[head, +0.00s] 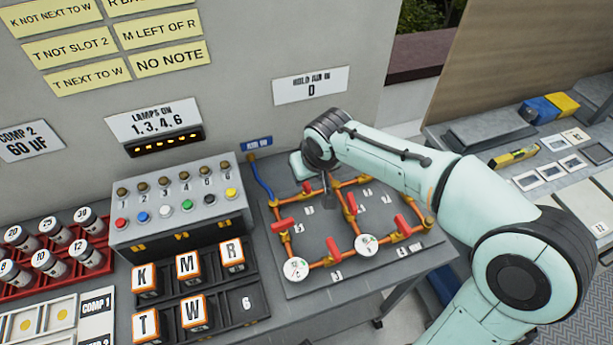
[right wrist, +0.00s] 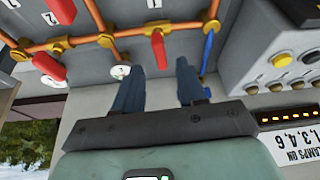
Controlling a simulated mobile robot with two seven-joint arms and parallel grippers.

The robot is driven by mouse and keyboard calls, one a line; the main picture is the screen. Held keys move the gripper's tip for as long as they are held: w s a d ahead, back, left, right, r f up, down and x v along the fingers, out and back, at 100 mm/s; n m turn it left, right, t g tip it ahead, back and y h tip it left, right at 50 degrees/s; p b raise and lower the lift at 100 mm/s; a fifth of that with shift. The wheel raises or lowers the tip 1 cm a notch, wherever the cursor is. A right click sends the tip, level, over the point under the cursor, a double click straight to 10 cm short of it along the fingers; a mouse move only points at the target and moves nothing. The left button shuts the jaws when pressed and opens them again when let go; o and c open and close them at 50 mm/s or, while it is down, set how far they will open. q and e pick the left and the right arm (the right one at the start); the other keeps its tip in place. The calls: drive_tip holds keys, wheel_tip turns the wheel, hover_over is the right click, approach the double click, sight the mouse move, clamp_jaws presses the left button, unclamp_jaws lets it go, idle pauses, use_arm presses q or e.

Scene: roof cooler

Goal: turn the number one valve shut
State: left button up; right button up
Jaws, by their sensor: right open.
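The valve board (head: 310,262) is a grey panel with copper pipes, brass joints and several red valve handles. In the right wrist view, one red handle (right wrist: 159,50) lies just beyond my fingertips, on the pipe near the blue hose; it appears to point across its pipe. The same handle shows in the head view (head: 307,187). My left gripper is out of view.
Another red handle (right wrist: 50,67) is left of my fingers in the wrist view. A blue hose (head: 262,180) joins the board's left. The button box (head: 180,205), letter blocks (head: 188,266) and red rack (head: 48,250) stand left. The wall (head: 260,50) is close behind.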

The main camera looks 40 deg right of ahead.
drive_tip(key=v, duration=0.9)
drive_tip(key=shift+p, duration=0.45)
drive_tip(key=shift+s, duration=0.2)
